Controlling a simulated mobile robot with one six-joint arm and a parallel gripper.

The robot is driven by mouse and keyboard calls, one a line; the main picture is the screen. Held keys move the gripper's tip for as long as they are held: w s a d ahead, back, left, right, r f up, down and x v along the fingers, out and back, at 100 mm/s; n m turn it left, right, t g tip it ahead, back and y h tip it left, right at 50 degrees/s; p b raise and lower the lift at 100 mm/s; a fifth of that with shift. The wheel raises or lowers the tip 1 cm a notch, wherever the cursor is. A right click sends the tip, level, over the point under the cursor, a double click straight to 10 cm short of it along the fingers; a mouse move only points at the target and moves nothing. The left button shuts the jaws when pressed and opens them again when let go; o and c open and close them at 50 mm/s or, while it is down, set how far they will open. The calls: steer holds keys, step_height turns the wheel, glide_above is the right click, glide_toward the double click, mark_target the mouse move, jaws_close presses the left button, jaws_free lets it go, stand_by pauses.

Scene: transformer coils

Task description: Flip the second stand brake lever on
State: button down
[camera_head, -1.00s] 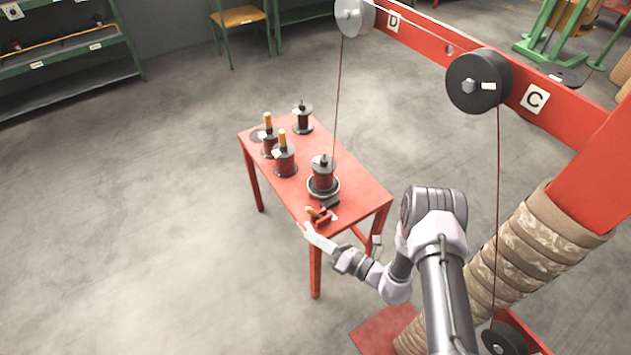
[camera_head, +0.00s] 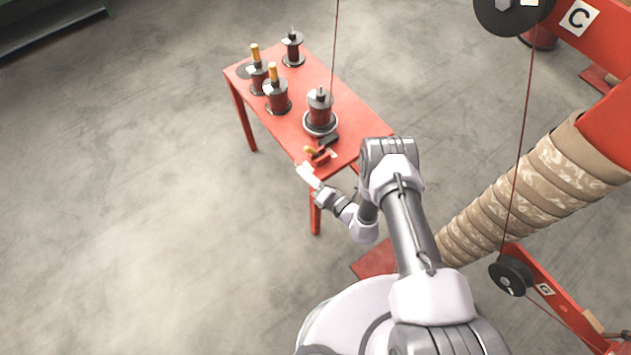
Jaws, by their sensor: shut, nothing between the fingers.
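A small red fitting with a yellow handle (camera_head: 317,154) sits at the near corner of the red table (camera_head: 345,120); it looks like a brake lever, but its on or off position is too small to tell. Beside it is a dark block (camera_head: 329,140), and behind that a dark red spool (camera_head: 320,108) stands upright on a round base with a cord rising near it. My gripper (camera_head: 304,171) is shut and empty at the table's near corner, just in front of the fitting. Whether it touches the table edge or the fitting is unclear.
Two spools with yellow tops (camera_head: 257,75) (camera_head: 276,95) and a dark-topped spool (camera_head: 292,50) stand at the table's far end.

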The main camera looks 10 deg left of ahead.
mark_target(313, 153)
steer(key=w, duration=0.1)
steer(key=w+b, duration=0.1)
steer(key=w+r, duration=0.1)
steer(key=shift+w+a+r, duration=0.1)
steer(key=shift+w+a, duration=0.15)
steer(key=shift+w+d+r, duration=0.15)
steer(key=shift+d+r, duration=0.1)
steer(key=shift+d, duration=0.05)
steer(key=shift+d, duration=0.1)
